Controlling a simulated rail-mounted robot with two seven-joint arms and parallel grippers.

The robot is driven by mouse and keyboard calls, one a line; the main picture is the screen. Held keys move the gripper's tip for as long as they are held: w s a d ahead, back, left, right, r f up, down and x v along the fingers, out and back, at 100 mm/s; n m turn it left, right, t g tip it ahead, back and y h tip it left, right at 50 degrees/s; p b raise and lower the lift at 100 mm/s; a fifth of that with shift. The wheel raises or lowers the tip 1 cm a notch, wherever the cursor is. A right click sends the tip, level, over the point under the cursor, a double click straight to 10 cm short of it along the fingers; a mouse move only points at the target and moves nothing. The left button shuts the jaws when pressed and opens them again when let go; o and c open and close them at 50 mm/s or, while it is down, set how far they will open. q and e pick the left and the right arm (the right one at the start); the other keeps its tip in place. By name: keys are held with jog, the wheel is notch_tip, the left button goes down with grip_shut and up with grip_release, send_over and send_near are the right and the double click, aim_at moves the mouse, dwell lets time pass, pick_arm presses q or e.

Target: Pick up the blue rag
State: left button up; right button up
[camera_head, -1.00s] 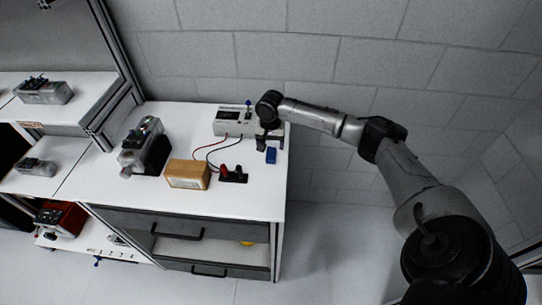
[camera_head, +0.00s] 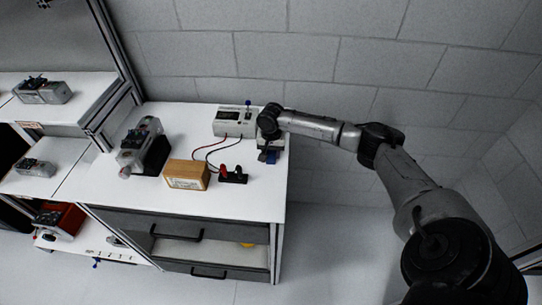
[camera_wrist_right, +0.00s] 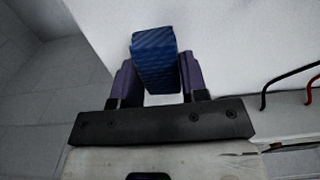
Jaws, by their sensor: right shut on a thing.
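The blue rag (camera_head: 271,157) is a small folded block near the right edge of the white workbench, partly hidden by my right gripper (camera_head: 268,152) in the head view. In the right wrist view the rag (camera_wrist_right: 155,60) stands between the two purple-padded fingers of my right gripper (camera_wrist_right: 158,78). The fingers press on its sides, so the gripper is shut on it. The bench top shows close behind the rag; I cannot tell whether the rag touches it. My left gripper is not in view.
A white meter box (camera_head: 228,122) with red and black leads stands just left of my right gripper. A black terminal block (camera_head: 233,176), a wooden box (camera_head: 187,175) and a grey servo unit (camera_head: 143,148) stand further left. The bench front is clear.

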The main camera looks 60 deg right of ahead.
aim_at(271, 152)
jog(key=c, duration=0.4)
jog(key=shift+r, duration=0.45)
notch_tip(271, 152, up, 4)
jog(key=shift+f+p, duration=0.2)
jog(key=shift+p, duration=0.25)
jog(key=s+a+r, duration=0.1)
jog(key=s+r, duration=0.1)
jog(key=s, duration=0.1)
jog(key=s+r+p, duration=0.1)
jog(key=s+r, duration=0.1)
jog(key=s, duration=0.2)
jog(key=s+a+r+p, duration=0.1)
jog(key=s+r, duration=0.1)
jog(key=s, duration=0.2)
jog(key=shift+s+a+r, duration=0.2)
jog(key=shift+a+r, duration=0.1)
jog(key=shift+a, duration=0.05)
